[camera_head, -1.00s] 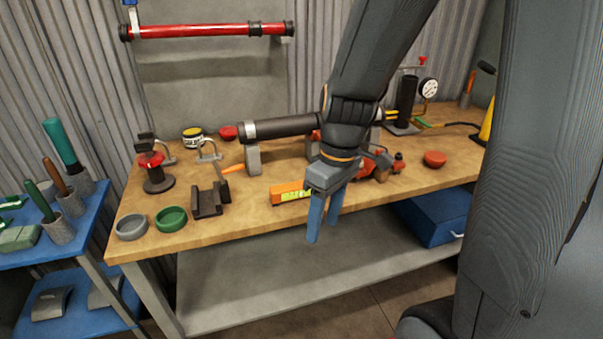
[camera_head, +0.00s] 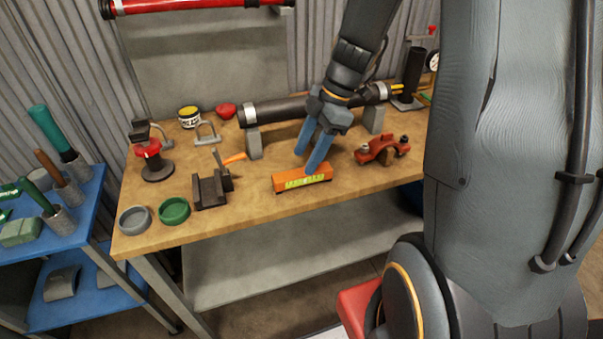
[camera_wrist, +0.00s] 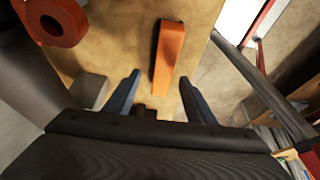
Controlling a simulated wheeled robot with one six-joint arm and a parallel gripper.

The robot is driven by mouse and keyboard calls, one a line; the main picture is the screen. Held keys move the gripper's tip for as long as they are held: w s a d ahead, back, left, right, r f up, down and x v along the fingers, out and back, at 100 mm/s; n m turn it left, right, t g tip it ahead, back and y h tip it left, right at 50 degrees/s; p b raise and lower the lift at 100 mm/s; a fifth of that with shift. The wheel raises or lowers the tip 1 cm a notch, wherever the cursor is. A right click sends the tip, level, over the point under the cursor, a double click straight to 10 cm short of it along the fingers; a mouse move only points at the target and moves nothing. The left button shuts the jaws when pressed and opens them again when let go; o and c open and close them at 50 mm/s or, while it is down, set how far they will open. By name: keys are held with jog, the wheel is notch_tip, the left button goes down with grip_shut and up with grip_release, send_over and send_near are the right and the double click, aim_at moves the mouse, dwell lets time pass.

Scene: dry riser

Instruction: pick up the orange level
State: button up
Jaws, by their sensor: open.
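The orange level (camera_head: 302,180) lies on the wooden workbench near its front edge, its yellow-green vial strip facing front. My gripper (camera_head: 306,160) is open above and just behind the level, with its blue fingers pointing down. In the head view one fingertip overlaps the level's top edge; I cannot tell whether it touches. In the wrist view the level (camera_wrist: 168,58) lies beyond the fingertips, roughly between their lines, and my gripper (camera_wrist: 160,80) has nothing between its fingers.
A black pipe (camera_head: 290,105) on grey blocks runs behind the level. A red clamp (camera_head: 383,150) sits to its right, and a dark bracket (camera_head: 209,190) to its left. Green (camera_head: 174,211) and grey (camera_head: 134,220) rings stand at the front left. Bench surface around the level is clear.

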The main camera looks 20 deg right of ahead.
aim_at(302, 178)
jog(key=x, duration=0.1)
jog(key=p+x, duration=0.1)
jog(key=x, duration=0.1)
jog(key=p+x, duration=0.1)
jog(key=shift+s+d+f, duration=0.2)
jog(key=shift+s+f, duration=0.1)
jog(key=shift+s, duration=0.1)
jog(key=shift+a+f, duration=0.15)
jog(key=shift+f, duration=0.3)
jog(key=shift+f+b, duration=0.15)
jog(key=shift+b, duration=0.15)
jog(key=c, duration=1.2)
